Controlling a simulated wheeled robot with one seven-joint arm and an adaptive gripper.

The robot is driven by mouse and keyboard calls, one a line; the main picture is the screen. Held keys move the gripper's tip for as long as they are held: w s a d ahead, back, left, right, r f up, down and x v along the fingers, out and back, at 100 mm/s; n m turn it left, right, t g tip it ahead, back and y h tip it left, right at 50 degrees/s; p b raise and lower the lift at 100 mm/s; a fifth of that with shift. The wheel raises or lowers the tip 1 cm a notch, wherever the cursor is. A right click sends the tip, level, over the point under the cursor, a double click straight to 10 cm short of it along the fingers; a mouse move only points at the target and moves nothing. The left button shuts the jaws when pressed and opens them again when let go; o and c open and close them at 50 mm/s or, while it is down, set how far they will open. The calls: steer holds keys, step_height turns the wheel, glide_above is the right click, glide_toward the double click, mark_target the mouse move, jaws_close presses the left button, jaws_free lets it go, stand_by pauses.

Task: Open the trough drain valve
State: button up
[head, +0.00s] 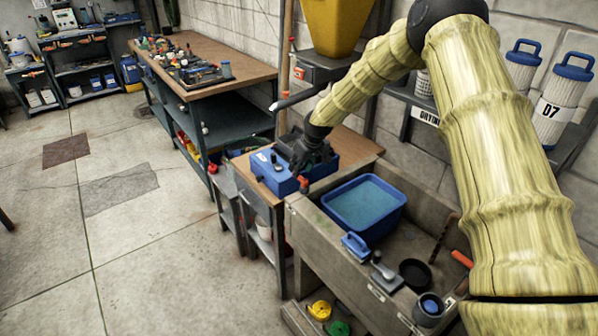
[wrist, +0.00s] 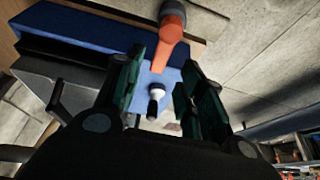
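The grey trough (head: 330,245) stands at lower centre right in the head view. I cannot identify its drain valve for certain. A blue box (head: 275,178) sits on the wooden bench top left of the trough, with a small red-orange part (head: 304,184) at its right front corner. My gripper (head: 305,165) is over this box. In the wrist view my gripper (wrist: 163,72) is open, its green-padded fingers apart with nothing held. An orange, rounded fitting (wrist: 172,22) lies beyond the fingertips. A white knob with a black tip (wrist: 156,94) shows between the fingers against blue.
A blue tub (head: 365,205) of light-blue contents sits in the trough. A blue-handled brush (head: 356,246), a black round dish (head: 415,273) and a red handle (head: 461,258) are around it. A cluttered workbench (head: 235,76) stands behind. The floor at left is open.

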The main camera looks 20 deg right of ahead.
mark_target(306, 182)
steer(key=v, duration=0.8)
steer(key=shift+r, duration=0.15)
